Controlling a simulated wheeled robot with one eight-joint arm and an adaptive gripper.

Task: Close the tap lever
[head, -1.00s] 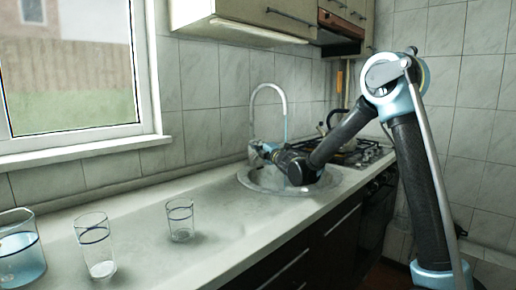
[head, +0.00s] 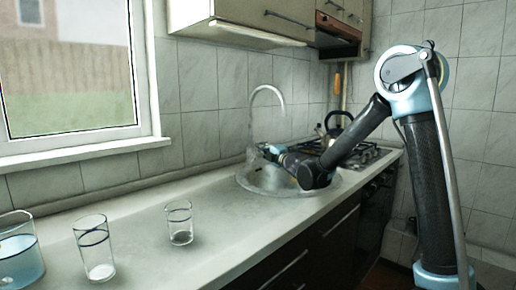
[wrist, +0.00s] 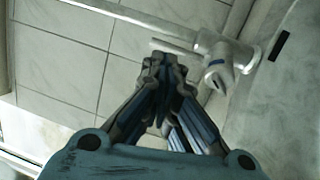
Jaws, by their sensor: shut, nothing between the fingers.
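The tap has a tall curved spout (head: 266,88) that rises at the back of the round sink, with no water stream visible under it. In the wrist view the metal tap body (wrist: 222,58) is at upper right, and a thin bar that looks like its lever (wrist: 172,46) points left from it. My gripper (wrist: 162,62) is shut and empty, its fingertips close to the lever's free end; I cannot tell if they touch. In the head view my gripper (head: 268,150) is beside the tap base, low over the sink, and partly hides the base.
The round sink (head: 246,181) is set in the pale counter (head: 150,225). Several glass vessels stand at left, including a small glass (head: 180,222), a taller glass (head: 94,248) and a jug with bluish water (head: 18,262). A kettle (head: 336,124) sits on the stove behind my arm.

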